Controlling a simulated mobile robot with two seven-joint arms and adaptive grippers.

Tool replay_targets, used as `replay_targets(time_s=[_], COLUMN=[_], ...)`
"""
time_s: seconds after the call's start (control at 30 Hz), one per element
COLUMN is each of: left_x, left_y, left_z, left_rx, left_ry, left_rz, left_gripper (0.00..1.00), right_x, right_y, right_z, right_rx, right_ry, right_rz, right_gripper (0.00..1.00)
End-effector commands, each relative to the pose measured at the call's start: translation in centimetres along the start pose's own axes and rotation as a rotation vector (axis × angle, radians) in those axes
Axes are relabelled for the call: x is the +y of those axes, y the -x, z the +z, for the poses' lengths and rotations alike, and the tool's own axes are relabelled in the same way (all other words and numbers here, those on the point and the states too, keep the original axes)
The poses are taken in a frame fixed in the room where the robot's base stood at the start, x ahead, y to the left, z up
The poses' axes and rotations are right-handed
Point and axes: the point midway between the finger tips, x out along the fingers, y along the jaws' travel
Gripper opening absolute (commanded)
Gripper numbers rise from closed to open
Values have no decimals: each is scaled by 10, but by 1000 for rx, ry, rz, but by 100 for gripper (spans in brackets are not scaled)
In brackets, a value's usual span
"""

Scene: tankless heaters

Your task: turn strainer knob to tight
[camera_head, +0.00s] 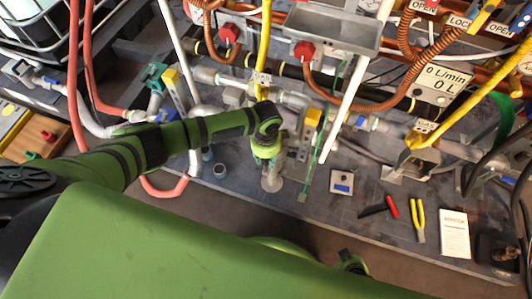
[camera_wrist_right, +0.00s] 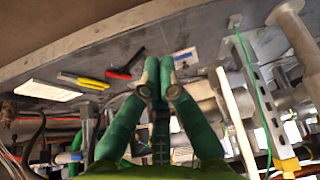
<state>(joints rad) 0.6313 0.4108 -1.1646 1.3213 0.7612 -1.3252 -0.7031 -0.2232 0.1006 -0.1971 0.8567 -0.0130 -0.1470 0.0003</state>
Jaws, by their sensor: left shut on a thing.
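My left gripper (camera_head: 268,166) reaches in from the left in the head view and points down at the pipework. It is shut on a pale grey cylindrical part (camera_head: 271,183), which looks like the strainer knob. The green fingers cover its upper part, and I cannot read any tight mark or its turn angle. My right gripper (camera_wrist_right: 159,62) shows in the right wrist view with its two green fingers close together and nothing visible between them. It is above the board, away from the strainer.
Pliers (camera_head: 417,220), a red-and-black tool (camera_head: 380,208) and a white booklet (camera_head: 455,233) lie on the grey board at the right. Red valve knobs (camera_head: 304,51) stand behind.

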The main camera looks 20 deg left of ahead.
Motion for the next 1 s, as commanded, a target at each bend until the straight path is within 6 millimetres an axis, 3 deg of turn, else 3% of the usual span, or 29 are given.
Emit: replay_targets(time_s=[0.6, 1.0], left_x=[1, 2], left_y=[0, -1], left_z=[-2, -2], left_rx=[4, 5], left_ry=[-533, -688], left_rz=[0, 1], left_gripper=[0, 0], right_x=[-2, -2], right_y=[14, 15], right_z=[24, 27], right_rx=[-49, -57], right_ry=[-1, -2], right_rz=[-5, -5], right_gripper=[0, 0])
